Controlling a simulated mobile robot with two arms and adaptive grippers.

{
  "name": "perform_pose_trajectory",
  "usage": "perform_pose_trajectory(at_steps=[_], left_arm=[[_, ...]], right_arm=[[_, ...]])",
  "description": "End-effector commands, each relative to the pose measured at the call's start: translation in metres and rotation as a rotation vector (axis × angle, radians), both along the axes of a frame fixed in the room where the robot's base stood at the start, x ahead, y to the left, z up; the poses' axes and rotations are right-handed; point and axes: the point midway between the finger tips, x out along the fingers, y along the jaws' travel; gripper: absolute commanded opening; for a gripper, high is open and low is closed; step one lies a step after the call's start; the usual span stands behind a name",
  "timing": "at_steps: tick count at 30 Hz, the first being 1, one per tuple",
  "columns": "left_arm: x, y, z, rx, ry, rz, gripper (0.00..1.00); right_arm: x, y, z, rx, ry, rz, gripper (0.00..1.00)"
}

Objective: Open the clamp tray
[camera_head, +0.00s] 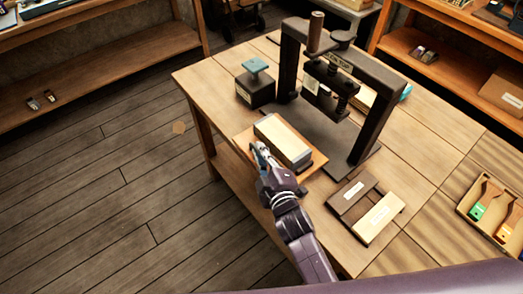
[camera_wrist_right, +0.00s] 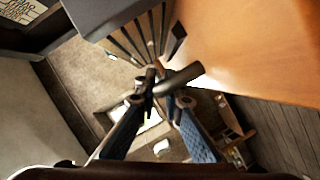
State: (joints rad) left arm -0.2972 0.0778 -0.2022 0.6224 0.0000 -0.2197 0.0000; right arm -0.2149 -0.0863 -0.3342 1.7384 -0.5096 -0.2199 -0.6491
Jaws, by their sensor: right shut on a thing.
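The press (camera_head: 366,75) stands on the wooden table, a dark frame with an upright brown handle on top. In front of it is a flat orange-brown wooden board (camera_head: 313,160), which I take to be the clamp tray. A cream-topped block with grey sides (camera_head: 284,139) lies on it. My right gripper (camera_head: 260,152) is at the board's near left edge, beside the block. In the right wrist view my right gripper (camera_wrist_right: 163,93) is shut on a dark rounded bar handle (camera_wrist_right: 182,77). The fingers hide part of the handle. My left gripper is not in view.
A dark box with a teal top (camera_head: 256,82) stands left of the press. Dark and light labelled blocks (camera_head: 366,208) lie to the right of my arm. A wooden box with coloured items (camera_head: 490,210) is at far right. Open floor (camera_head: 120,170) lies left of the table.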

Motion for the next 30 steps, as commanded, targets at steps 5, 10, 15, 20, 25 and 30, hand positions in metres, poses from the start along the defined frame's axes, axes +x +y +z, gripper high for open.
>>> perform_pose_trajectory(at_steps=[5,10,15,20,25,30], left_arm=[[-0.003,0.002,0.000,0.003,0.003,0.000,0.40],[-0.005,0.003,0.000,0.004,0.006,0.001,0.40],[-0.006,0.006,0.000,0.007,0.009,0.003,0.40],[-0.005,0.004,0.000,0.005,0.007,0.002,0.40],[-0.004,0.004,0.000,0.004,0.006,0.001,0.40],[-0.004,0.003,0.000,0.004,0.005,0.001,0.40]], right_arm=[[0.000,-0.001,0.000,0.000,0.000,-0.001,0.16],[0.000,-0.001,0.000,0.000,0.000,-0.001,0.16],[-0.006,-0.002,0.001,0.000,0.000,-0.001,0.16],[-0.027,-0.008,0.005,-0.001,0.002,-0.001,0.16],[-0.060,-0.015,0.012,-0.001,0.003,-0.001,0.16],[-0.088,-0.022,0.019,0.000,0.003,-0.001,0.16]])
